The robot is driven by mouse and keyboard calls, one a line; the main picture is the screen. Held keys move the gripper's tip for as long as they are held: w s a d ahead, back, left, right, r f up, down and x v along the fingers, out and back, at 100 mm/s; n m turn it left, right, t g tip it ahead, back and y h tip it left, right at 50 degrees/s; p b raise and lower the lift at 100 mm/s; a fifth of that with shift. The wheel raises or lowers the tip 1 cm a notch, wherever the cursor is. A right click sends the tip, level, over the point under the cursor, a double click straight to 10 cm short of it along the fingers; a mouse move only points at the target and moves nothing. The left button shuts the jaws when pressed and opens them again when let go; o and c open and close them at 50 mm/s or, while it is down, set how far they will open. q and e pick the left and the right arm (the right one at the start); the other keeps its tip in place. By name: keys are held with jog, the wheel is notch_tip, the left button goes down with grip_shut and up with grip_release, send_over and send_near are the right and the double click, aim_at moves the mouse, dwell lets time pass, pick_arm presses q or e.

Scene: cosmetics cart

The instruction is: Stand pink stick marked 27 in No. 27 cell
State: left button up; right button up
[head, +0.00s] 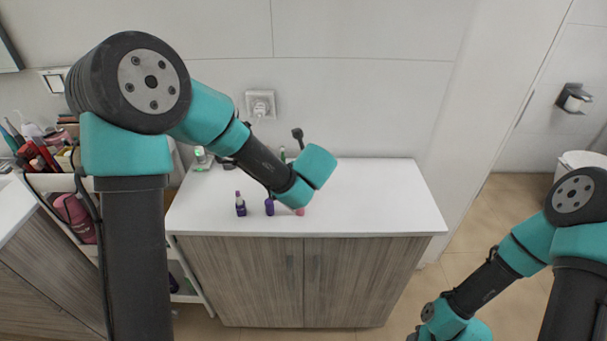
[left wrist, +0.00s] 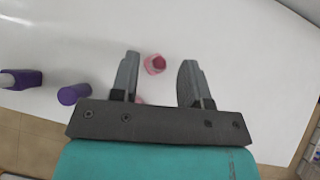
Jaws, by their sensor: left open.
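In the left wrist view my left gripper (left wrist: 159,72) is open, its two fingers apart over the white top. A small pink open-topped piece (left wrist: 154,64) shows between the fingertips, with a gap on both sides. Another bit of pink (left wrist: 139,99) shows close to the gripper's palm, mostly hidden. In the head view a pink piece (head: 300,211) shows just below my left wrist, which hides the left fingers. No number 27 can be read, and I cannot make out the No. 27 cell. My right gripper is outside the views; only its arm shows at lower right.
A small green-marked item (head: 201,157) is at the back left. A cart (head: 70,184) full of cosmetics stands left. The right side of the top is clear.

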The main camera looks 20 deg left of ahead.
pick_arm(q)
jog(key=v, duration=0.7)
jog(key=shift+s+r, duration=0.3)
jog(key=shift+d, duration=0.1)
jog(key=o, duration=0.3)
jog(key=shift+o, duration=0.2)
jog(key=w+d+n+g+y, duration=0.1)
jog(key=d+n+g+y, duration=0.3)
jog(key=d+n, duration=0.3)
jog(key=shift+w+d+r+n, duration=0.25)
jog(key=shift+d+n, duration=0.15)
jog(key=shift+d, duration=0.15)
